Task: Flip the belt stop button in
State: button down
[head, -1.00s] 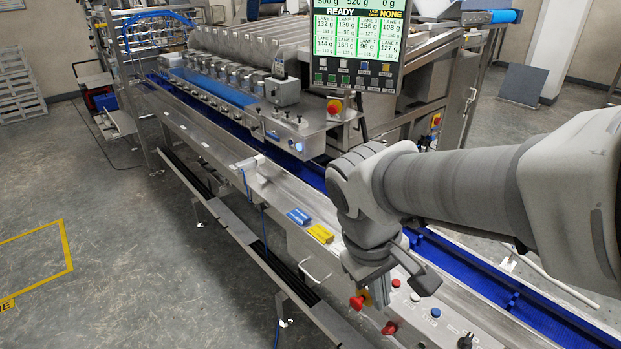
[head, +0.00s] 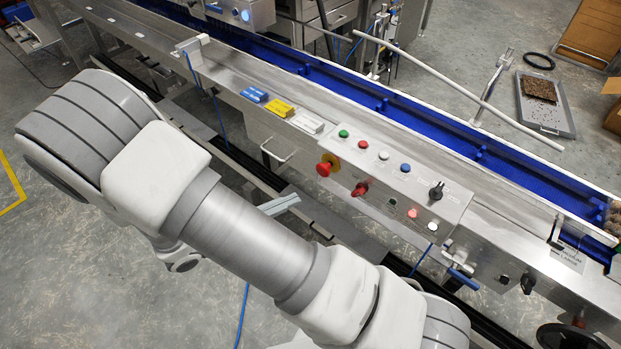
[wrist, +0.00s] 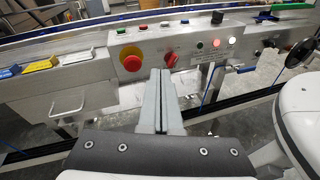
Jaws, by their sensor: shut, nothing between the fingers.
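A control panel (head: 395,185) is on the front side of the conveyor. A red mushroom button (head: 327,164) on a yellow backing is at its left end, and it also shows in the wrist view (wrist: 131,60). A red switch (head: 360,189) is right of it, and a small red button (head: 364,144) is on the top face. I cannot read their labels. My gripper (head: 297,199) is shut and empty, in front of and below the mushroom button. In the wrist view its fingertips (wrist: 160,73) point between the mushroom button and the red switch. Contact is not visible.
Blue, yellow and white blocks (head: 280,108) lie on the ledge left of the panel. A metal handle (head: 278,150) sticks out below them. The blue conveyor belt (head: 400,112) runs behind. A blue-handled valve (head: 462,278) is right of the panel.

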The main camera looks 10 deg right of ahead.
jog(key=a+f+n+t+b, duration=0.1)
jog(key=a+f+n+t, duration=0.2)
jog(key=f, duration=0.3)
jog(key=shift+w+a+n+t, duration=0.15)
jog(key=shift+w+n+t, duration=0.2)
jog(key=shift+n+t, duration=0.45)
jog(key=b, duration=0.2)
send_near(321, 173)
jog(key=x, duration=0.5)
jog(key=shift+b+x, duration=0.3)
jog(key=shift+x, duration=0.65)
